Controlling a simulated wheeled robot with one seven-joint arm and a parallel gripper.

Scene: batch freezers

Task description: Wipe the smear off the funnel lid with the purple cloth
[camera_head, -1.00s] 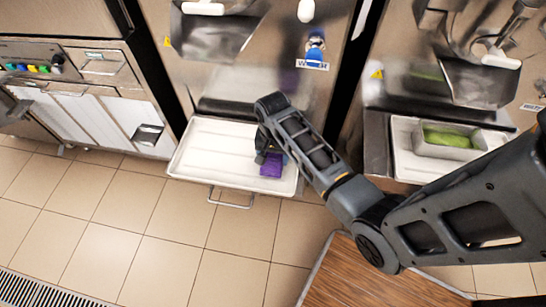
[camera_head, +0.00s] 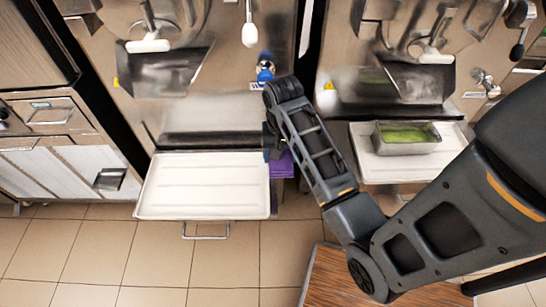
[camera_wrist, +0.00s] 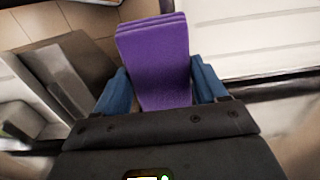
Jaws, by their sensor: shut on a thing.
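My gripper (camera_wrist: 161,82) is shut on the purple cloth (camera_wrist: 154,52), a folded stack held between its two blue fingers in the wrist view. In the head view the cloth (camera_head: 283,165) shows just beyond the right edge of the white tray, partly behind my forearm. My gripper (camera_head: 270,143) is mostly hidden there by my own arm. I cannot make out for sure which part is the funnel lid, and no smear can be told for certain.
The empty white tray (camera_head: 205,207) sits in front of the middle freezer (camera_head: 225,95). To the right, a metal pan (camera_head: 407,147) with green contents stands on another tray (camera_head: 452,160). Steel chutes (camera_head: 165,72) and levers (camera_head: 249,33) jut from the freezer fronts. Tiled floor (camera_head: 230,260) is open in front.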

